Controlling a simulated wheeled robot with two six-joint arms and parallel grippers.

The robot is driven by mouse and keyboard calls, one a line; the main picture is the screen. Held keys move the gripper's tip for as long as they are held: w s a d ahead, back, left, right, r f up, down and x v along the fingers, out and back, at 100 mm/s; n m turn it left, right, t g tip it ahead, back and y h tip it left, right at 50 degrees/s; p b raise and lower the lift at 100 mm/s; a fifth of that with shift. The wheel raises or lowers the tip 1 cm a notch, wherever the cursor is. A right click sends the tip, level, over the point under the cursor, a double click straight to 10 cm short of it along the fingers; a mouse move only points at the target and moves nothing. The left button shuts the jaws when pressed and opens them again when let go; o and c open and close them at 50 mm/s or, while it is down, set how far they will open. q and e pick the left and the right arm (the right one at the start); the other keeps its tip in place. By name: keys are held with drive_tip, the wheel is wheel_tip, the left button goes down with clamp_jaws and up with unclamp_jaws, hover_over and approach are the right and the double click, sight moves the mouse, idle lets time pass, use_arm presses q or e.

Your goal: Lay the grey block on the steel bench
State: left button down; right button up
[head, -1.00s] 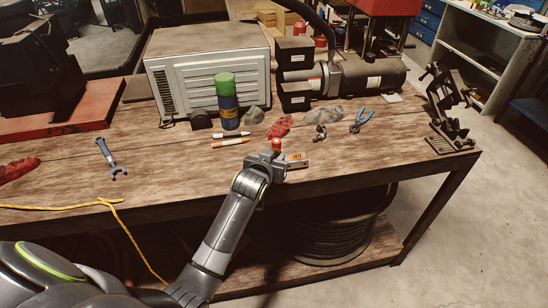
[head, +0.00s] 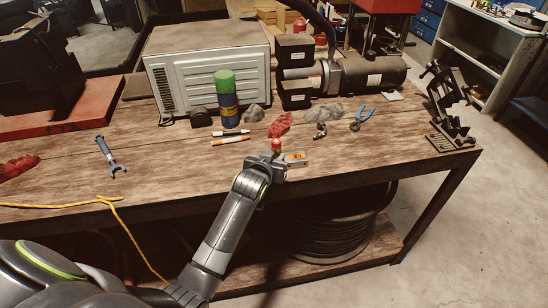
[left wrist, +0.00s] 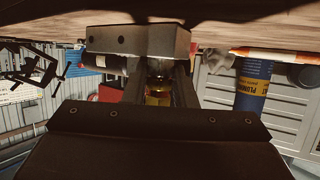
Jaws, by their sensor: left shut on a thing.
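The grey block (head: 297,162), with an orange label on top, is at the front edge of the wood-topped bench (head: 210,170). My left gripper (head: 275,169) reaches in from the front and is shut on the block's left part. In the left wrist view the block (left wrist: 137,40) shows a face with two dark holes across the tips of my left gripper (left wrist: 160,75). It is very close to the wood; I cannot tell whether it touches. The bench top looks like brown wood, not bare steel. My right gripper is not in view.
A red-topped item (head: 277,145) stands just behind my left gripper. Pens (head: 231,139), a red rag (head: 280,125), blue pliers (head: 362,118) and a blue can (head: 228,105) lie or stand farther back. The bench top right of the block is clear.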

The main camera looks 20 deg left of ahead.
use_arm(q)
drive_tip(key=c, duration=1.1)
unclamp_jaws()
drive_tip(key=shift+c, duration=0.2)
drive_tip(key=shift+o, duration=0.2)
drive_tip(key=shift+f, duration=0.1)
drive_tip(key=b+v, duration=0.2)
drive_tip(key=v, duration=1.5)
drive_tip(key=shift+s, duration=0.25)
wheel_tip(320, 180, down, 19)
drive_tip(key=g, duration=0.3)
drive_tip(key=s+a+f+g, duration=0.15)
drive_tip(key=s+f, duration=0.25)
drive_tip(key=f, duration=0.5)
drive_tip(key=s+f+g, duration=0.2)
drive_tip(key=s+f, duration=0.2)
drive_tip(key=f, duration=0.5)
drive_tip(key=s+a+f+g, duration=0.2)
drive_tip(key=s+f, duration=0.4)
drive_tip(key=s, duration=0.4)
drive_tip(key=s+a+f+g+b, duration=0.1)
drive_tip(key=s+a+f, duration=0.1)
drive_tip(key=s+f, duration=0.5)
drive_tip(key=s+a+f+g, duration=0.2)
drive_tip(key=s+f, duration=0.4)
drive_tip(key=s, duration=0.8)
drive_tip(key=shift+s+f+g, duration=0.3)
drive_tip(key=shift+s+g, duration=0.05)
